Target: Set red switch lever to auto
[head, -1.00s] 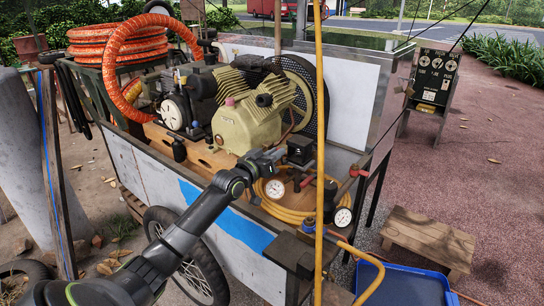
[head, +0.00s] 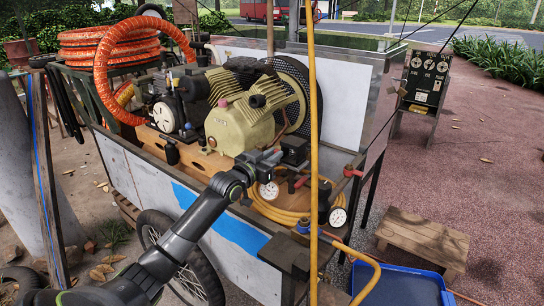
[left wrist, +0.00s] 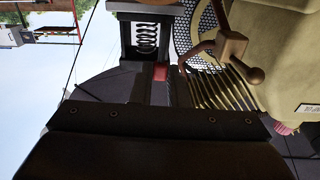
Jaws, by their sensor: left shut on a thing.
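The pressure switch (head: 294,150) is a small black box on the cart, just right of the cream compressor. My left gripper (head: 276,156) reaches it from the front left, its fingers at the left side of the box. In the left wrist view, the switch (left wrist: 146,38) is an open-framed housing with a coil spring inside. A small red piece, the red switch lever (left wrist: 160,72), shows below the housing between my dark fingers (left wrist: 157,88). The gripper is shut on this lever. Most of the lever is hidden, and its setting cannot be read. My right gripper is not in view.
The cream compressor (head: 238,125) stands close left of my gripper. Two gauges, the nearer one (head: 268,190), a coiled yellow hose (head: 285,212) and a red-handled valve (head: 352,172) lie close by. A yellow upright pole (head: 315,110) stands just right of the switch.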

